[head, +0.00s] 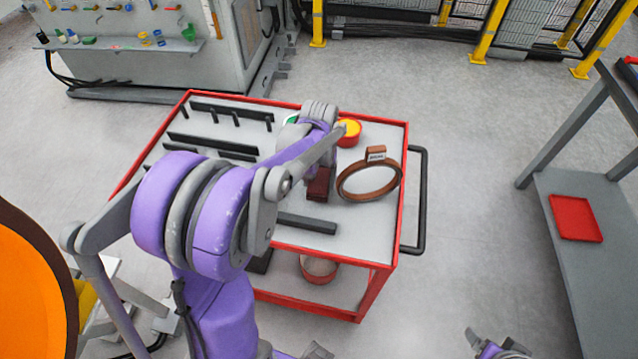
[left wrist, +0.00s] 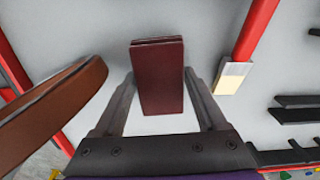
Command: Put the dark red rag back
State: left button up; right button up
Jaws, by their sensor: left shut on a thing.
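The dark red rag (left wrist: 158,78) is a folded, narrow block between the two fingers of my left gripper (left wrist: 159,88) in the left wrist view. The gripper is shut on it. In the head view the rag (head: 318,186) shows over the grey top of the red-framed cart (head: 375,226), just left of a brown ring. My own arm hides most of the left gripper there. I cannot tell whether the rag touches the cart top. A small part of my right arm shows at the bottom right, with its jaw state unclear.
The brown ring with a label tag (head: 370,182) lies on the cart's right side. A red can with yellow contents (head: 349,133) stands behind it. Black racks (head: 212,147) are at the left. A grey bench (head: 560,215) with a red tray (head: 575,218) stands at the right.

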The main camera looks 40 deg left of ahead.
aim_at(319, 180)
pick_arm(q)
jog(key=shift+f, duration=0.8)
jog(key=shift+f, duration=0.2)
jog(key=o, duration=1.2)
jog(key=shift+o, duration=0.2)
jog(key=shift+r, duration=0.1)
jog(key=shift+r, duration=0.3)
notch_tip(319, 180, up, 12)
jog(key=shift+f+p, duration=0.15)
jog(key=shift+p, duration=0.3)
